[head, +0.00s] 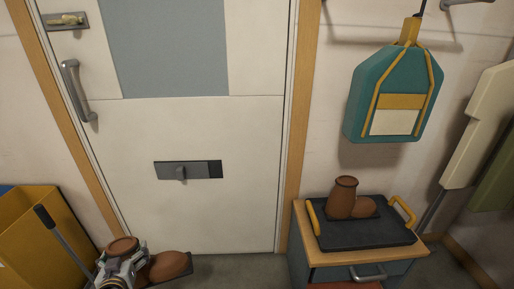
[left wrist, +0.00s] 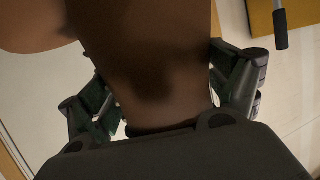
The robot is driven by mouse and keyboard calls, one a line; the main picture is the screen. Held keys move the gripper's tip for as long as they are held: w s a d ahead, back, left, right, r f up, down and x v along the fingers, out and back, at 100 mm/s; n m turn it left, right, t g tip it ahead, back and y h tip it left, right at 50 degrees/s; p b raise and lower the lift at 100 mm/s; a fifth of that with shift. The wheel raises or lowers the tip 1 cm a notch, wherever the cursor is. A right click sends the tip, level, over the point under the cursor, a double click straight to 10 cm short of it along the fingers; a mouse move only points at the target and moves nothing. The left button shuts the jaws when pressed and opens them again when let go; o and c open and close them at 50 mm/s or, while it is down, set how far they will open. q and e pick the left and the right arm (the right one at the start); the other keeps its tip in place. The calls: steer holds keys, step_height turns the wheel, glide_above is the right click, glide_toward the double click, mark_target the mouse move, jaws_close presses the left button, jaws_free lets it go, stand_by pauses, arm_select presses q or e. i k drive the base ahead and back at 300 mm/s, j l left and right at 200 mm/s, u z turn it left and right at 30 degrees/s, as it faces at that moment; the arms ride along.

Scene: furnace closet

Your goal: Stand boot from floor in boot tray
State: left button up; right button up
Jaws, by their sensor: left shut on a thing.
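A brown boot (head: 168,265) is low at the left in the head view, in front of the door. Its round top shows above my left gripper (head: 120,266), and its toe points right. A dark flat edge shows under the toe; I cannot tell if it is the sole or whether it touches the floor. In the left wrist view the boot (left wrist: 155,60) fills the middle, between the two fingers of my left gripper (left wrist: 170,95), which is shut on it. The dark boot tray (head: 350,236) with yellow handles lies on a cabinet at right. Another brown boot (head: 344,192) stands upright in it. My right gripper is out of view.
The cabinet (head: 327,275) has a wooden top and a drawer handle. A yellow bin (head: 35,225) stands at far left. A teal bag (head: 395,95) hangs on the wall above the tray. A closed white door (head: 205,215) is behind. The tray has bare space around its boot.

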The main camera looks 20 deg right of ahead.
mark_target(361, 233)
steer(key=j+z, duration=0.15)
steer(key=z, duration=0.3)
steer(key=k+j+z, duration=0.1)
steer(key=z, duration=0.35)
steer(key=k+j+z, duration=0.1)
steer(key=z, duration=0.35)
steer(key=j+z, duration=0.1)
steer(key=z, duration=0.3)
steer(key=k+z, duration=0.15)
steer(key=z, duration=0.95)
